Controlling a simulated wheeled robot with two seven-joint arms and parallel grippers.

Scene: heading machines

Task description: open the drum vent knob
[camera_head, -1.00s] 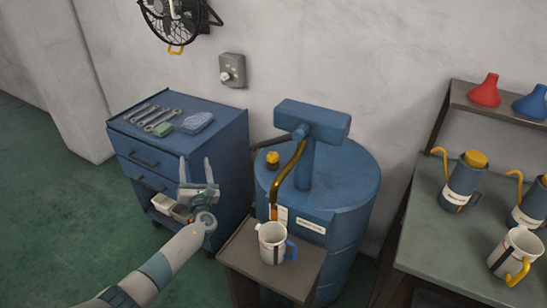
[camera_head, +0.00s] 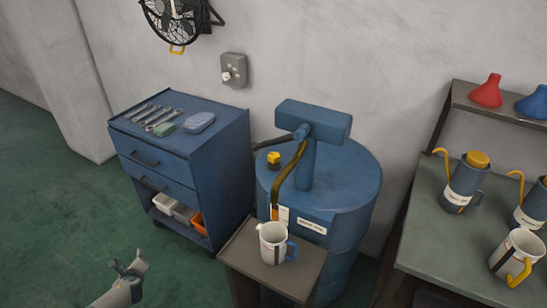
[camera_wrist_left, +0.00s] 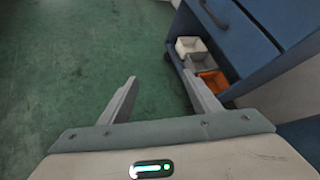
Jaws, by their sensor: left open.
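The blue drum (camera_head: 345,180) stands right of the cabinet, with a pump on its top. A small yellow knob (camera_head: 273,158), which looks like the vent knob, sits on the drum's top left of the pump; whether it is open I cannot tell. My left gripper (camera_head: 128,266) is low at the bottom left of the head view, over the floor and well apart from the drum. In the left wrist view its two fingers (camera_wrist_left: 159,78) are spread with nothing between them. The drum and knob are out of the wrist view. My right gripper is not in view.
A blue cabinet (camera_head: 225,165) with tools on top and bins (camera_head: 180,212) below stands left of the drum. A small table (camera_head: 305,278) in front of the drum bears a white jug (camera_head: 272,243). A bench (camera_head: 425,235) with cans is at right. Floor at left is clear.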

